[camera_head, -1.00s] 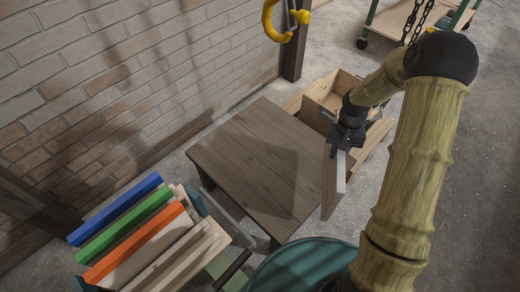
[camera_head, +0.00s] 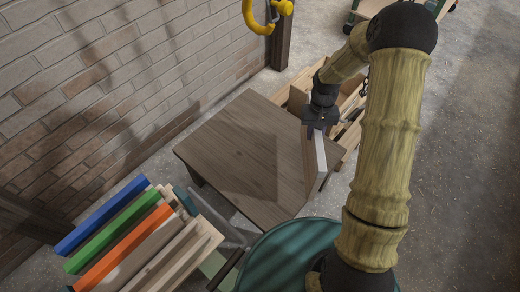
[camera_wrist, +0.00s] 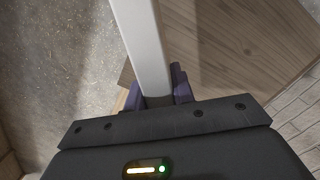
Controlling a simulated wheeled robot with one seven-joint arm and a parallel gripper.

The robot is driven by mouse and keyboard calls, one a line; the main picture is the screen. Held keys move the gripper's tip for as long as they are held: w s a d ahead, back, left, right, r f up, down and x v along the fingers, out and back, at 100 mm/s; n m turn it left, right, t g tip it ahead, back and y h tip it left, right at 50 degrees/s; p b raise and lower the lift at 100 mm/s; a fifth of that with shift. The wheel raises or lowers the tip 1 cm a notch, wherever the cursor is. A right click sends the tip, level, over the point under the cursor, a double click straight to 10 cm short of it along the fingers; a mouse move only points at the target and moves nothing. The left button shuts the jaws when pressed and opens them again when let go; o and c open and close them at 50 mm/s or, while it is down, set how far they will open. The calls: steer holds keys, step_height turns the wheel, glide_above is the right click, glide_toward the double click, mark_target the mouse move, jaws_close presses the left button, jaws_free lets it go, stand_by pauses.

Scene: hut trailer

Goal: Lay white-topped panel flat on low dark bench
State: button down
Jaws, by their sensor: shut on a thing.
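The panel (camera_head: 309,160) has a brown wood face and a white upper edge. It stands on edge, roughly upright, along the right side of the low dark bench (camera_head: 225,150), overlapping its right edge in the head view. I cannot tell whether it touches the bench. My gripper (camera_head: 317,130) is shut on the panel's far end from above. In the wrist view the white edge of the panel (camera_wrist: 140,40) runs up from between the dark fingers (camera_wrist: 158,92), with the bench top (camera_wrist: 240,40) to its right. The visible bench top is bare.
Wooden crates (camera_head: 350,105) stand behind and right of the bench. A rack of coloured boards (camera_head: 115,220) stands at the lower left, and a round green top (camera_head: 295,258) is in front. A brick wall (camera_head: 110,80) closes the left side. Floor is open at right.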

steer(key=shift+w+a+r+n, duration=0.1)
steer(key=shift+w+a+n, duration=0.3)
steer(key=shift+a+n, duration=0.4)
steer(key=w+a+r+n+t, duration=0.1)
steer(key=w+a+n, duration=0.2)
steer(key=a+n, duration=0.5)
steer(key=w+a+r+n+t, duration=0.1)
steer(key=w+a+n, duration=0.2)
steer(key=a+n, duration=0.5)
steer(key=shift+a+n+t+h, duration=0.3)
steer(key=shift+a+n+h, duration=0.1)
steer(key=shift+n, duration=4.7)
steer(key=shift+w, duration=0.1)
step_height(320, 180, down, 6)
steer(key=b, duration=0.1)
steer(key=shift+f, duration=0.2)
steer(key=shift+f+b, duration=0.55)
steer(key=shift+f, duration=1.35)
